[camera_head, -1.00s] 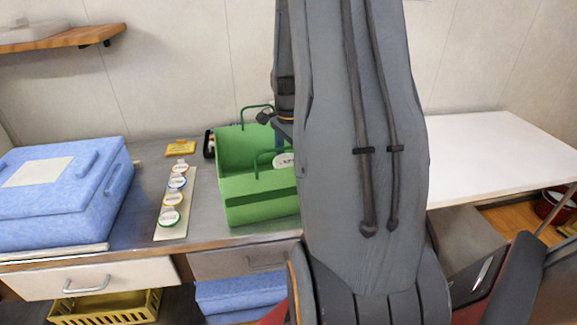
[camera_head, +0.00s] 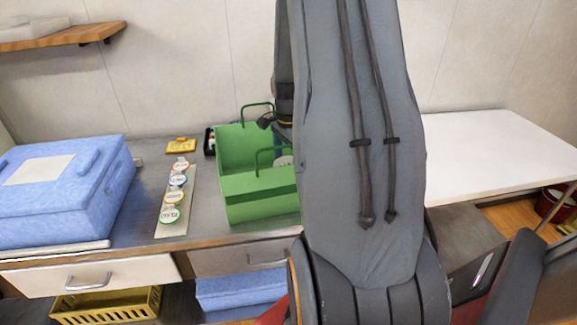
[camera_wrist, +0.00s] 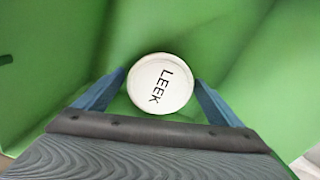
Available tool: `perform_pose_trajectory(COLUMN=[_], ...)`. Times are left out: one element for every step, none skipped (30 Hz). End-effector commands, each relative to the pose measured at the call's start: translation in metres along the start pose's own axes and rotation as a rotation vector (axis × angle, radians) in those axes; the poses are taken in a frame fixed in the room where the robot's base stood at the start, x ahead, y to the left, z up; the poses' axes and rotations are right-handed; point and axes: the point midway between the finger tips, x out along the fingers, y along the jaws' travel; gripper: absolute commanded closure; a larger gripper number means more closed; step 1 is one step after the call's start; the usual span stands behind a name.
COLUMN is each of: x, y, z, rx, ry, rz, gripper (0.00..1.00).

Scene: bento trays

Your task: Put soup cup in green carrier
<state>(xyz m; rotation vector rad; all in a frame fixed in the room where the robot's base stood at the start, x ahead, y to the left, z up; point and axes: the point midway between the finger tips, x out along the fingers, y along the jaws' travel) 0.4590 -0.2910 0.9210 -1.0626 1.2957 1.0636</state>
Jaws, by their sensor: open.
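The green carrier (camera_head: 258,208) stands on the grey counter, left of my arm in the head view. The soup cup (camera_wrist: 161,84) shows from above in the wrist view as a round white lid marked "LEEK", with green carrier walls around it. In the head view only a sliver of its pale lid (camera_head: 285,161) shows inside the carrier, beside my arm. My gripper (camera_wrist: 160,78) is open, with one blue finger at each side of the lid. I cannot tell whether the fingers touch the cup. My arm hides most of the gripper in the head view.
Left of the carrier lies a strip with several round labelled lids (camera_head: 174,197), and behind it a yellow card (camera_head: 181,146). A large blue box (camera_head: 60,215) fills the left counter. A thin green handle (camera_head: 258,106) rises over the carrier. The white table (camera_head: 485,150) at right is clear.

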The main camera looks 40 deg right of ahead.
Motion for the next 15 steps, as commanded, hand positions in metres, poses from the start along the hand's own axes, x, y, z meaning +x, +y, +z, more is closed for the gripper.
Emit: perform_pose_trajectory(x=[-0.003, -0.005, -0.008, -0.012, -0.015, -0.021, -0.026, -0.032, -0.040, -0.046, -0.052, -0.061, -0.067, -0.073, -0.081], y=[0.000, -0.001, -0.001, -0.001, -0.002, -0.002, -0.002, -0.002, -0.002, -0.002, -0.002, -0.002, -0.002, -0.002, -0.002], z=[0.000, 0.000, 0.000, 0.000, -0.001, -0.001, 0.000, -0.001, -0.001, -0.001, 0.000, -0.001, -0.001, 0.000, 0.000], rx=[0.000, 0.000, 0.000, 0.000, 0.000, 0.000, 0.000, 0.000, 0.000, 0.000, 0.000, 0.000, 0.000, 0.000, 0.000], ry=[0.001, 0.001, 0.001, 0.001, 0.002, 0.002, 0.002, 0.003, 0.003, 0.003, 0.002, 0.003, 0.003, 0.003, 0.003], rz=[-0.001, -0.002, -0.003, -0.003, -0.004, -0.005, -0.005, -0.006, -0.006, -0.006, -0.006, -0.006, -0.006, -0.006, -0.006], gripper=[0.11, 0.11, 0.11, 0.11, 0.11, 0.11, 0.11, 0.11, 0.11, 0.11, 0.11, 0.11, 0.11, 0.11, 0.11])
